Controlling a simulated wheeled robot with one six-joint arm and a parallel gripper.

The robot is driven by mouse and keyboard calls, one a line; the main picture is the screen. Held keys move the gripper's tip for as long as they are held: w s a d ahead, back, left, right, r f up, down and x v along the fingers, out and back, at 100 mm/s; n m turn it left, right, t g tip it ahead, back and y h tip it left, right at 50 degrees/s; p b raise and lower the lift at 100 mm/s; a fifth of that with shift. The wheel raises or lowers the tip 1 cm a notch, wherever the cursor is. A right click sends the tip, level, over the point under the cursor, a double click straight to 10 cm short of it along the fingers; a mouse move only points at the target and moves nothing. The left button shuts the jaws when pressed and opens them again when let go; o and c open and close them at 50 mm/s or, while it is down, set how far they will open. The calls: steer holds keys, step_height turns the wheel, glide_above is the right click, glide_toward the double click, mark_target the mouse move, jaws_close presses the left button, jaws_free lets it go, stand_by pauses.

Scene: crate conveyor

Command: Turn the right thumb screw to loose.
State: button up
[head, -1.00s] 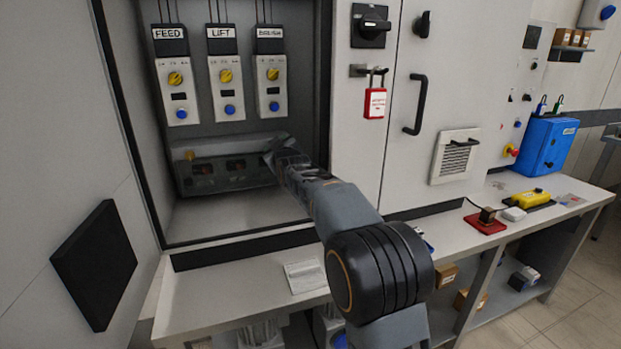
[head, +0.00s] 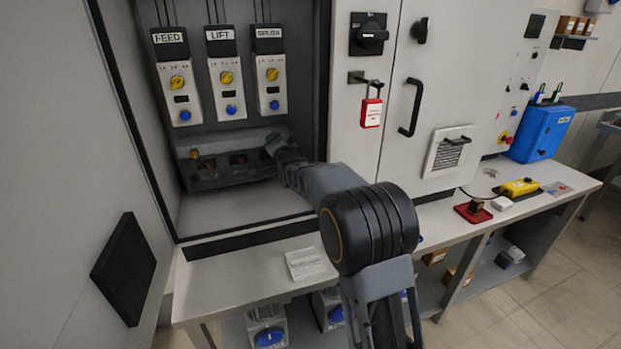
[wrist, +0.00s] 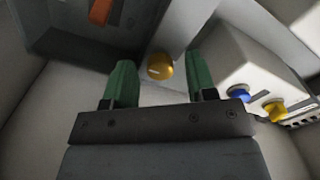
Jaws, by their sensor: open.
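A brass-yellow thumb screw (wrist: 160,66) shows in the wrist view, between and beyond the green fingertips. My gripper (wrist: 162,82) is open, with a finger on either side of the screw and a visible gap to each; I cannot tell whether the fingertips reach its depth. In the head view my gripper (head: 274,146) is at the right end of the grey cover (head: 215,179) low in the open cabinet. It hides the right screw there. The left thumb screw (head: 194,153) shows at the cover's other end.
Modules labelled FEED (head: 178,90) and LIFT (head: 227,88), plus a third (head: 271,86), hang above the cover with yellow knobs and blue buttons. One module (wrist: 240,65) is close on the right in the wrist view. The cabinet floor before the cover is clear.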

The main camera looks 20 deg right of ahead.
steer(key=s+r+n+g+p, duration=0.2)
steer(key=s+g+p, duration=0.8)
steer(key=s, duration=2)
steer(key=shift+s+a+r+n+p, duration=0.2)
steer(key=shift+n+p, duration=0.9)
steer(key=shift+p, duration=1.15)
